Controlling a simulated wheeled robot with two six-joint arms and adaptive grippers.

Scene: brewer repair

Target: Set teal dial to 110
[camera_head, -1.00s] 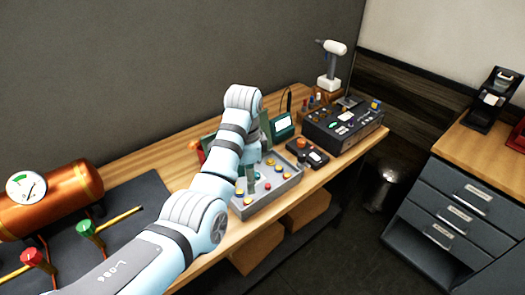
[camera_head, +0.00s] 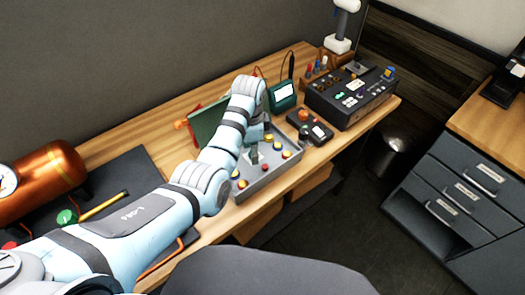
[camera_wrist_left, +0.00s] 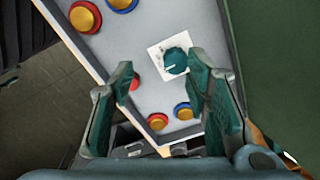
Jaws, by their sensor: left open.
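The teal dial (camera_wrist_left: 175,61) sits on a white square plate on the grey control box (camera_wrist_left: 148,85). A short white mark shows on the dial; the scale is too small to read. My left gripper (camera_wrist_left: 164,76) is open, with one finger on each side of the picture's middle. The dial lies between and just beyond the fingertips, nearer the right one; contact cannot be told. In the head view, my left gripper (camera_head: 253,155) is over the control box (camera_head: 264,184), and the arm and gripper hide the dial. My right gripper is not in view.
Red, yellow and blue buttons (camera_wrist_left: 85,16) surround the dial on the box. A green board (camera_head: 206,125) stands close behind. A black device (camera_head: 350,97) and a small teal-framed screen (camera_head: 283,95) are farther right. A copper tank (camera_head: 45,185) is at left.

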